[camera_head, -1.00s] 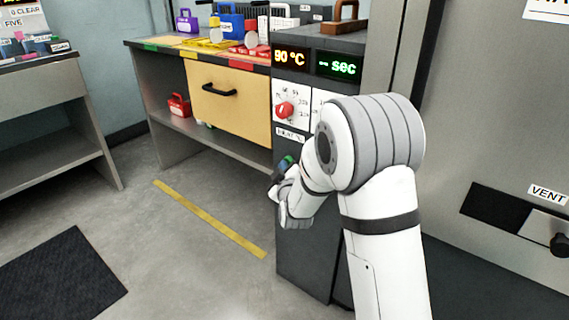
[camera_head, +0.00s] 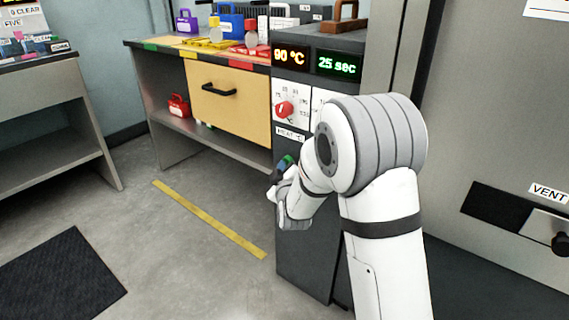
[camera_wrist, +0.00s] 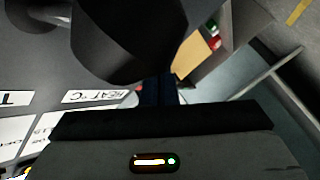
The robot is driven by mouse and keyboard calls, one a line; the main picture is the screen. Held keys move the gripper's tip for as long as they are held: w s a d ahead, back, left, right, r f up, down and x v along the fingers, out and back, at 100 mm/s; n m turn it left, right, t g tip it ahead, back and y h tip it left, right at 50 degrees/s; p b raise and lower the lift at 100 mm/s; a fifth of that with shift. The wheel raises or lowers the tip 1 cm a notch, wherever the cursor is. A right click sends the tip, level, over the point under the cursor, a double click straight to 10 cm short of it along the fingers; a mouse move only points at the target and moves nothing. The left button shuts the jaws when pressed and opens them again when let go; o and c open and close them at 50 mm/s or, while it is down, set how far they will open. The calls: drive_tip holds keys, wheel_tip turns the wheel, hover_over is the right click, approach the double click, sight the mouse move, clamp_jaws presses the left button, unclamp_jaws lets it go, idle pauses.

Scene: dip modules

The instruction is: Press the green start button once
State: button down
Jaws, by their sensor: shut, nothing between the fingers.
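The dark heater unit (camera_head: 310,255) stands in the middle of the head view. Its displays read 90 °C (camera_head: 289,57) in orange and 25 sec (camera_head: 337,65) in green. A dial with a red knob (camera_head: 285,109) sits below them, above a HEAT °C label (camera_head: 289,133). My gripper (camera_head: 283,172) is shut and empty, low in front of the unit's face, below that label. The HEAT °C label also shows in the wrist view (camera_wrist: 95,96).
A workbench (camera_head: 165,57) with a yellow drawer (camera_head: 230,112) stands left of the unit, with coloured items on top and a red basket (camera_head: 178,106) on its shelf. A steel cabinet marked VENT (camera_head: 547,194) is at right.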

drive_tip(key=shift+s+a, duration=0.3)
drive_tip(key=shift+s, duration=0.1)
drive_tip(key=s+a, duration=0.1)
drive_tip(key=s, duration=0.1)
drive_tip(key=s+a+b, duration=0.1)
drive_tip(key=s+a, duration=0.1)
idle(0.5)
idle(0.4)
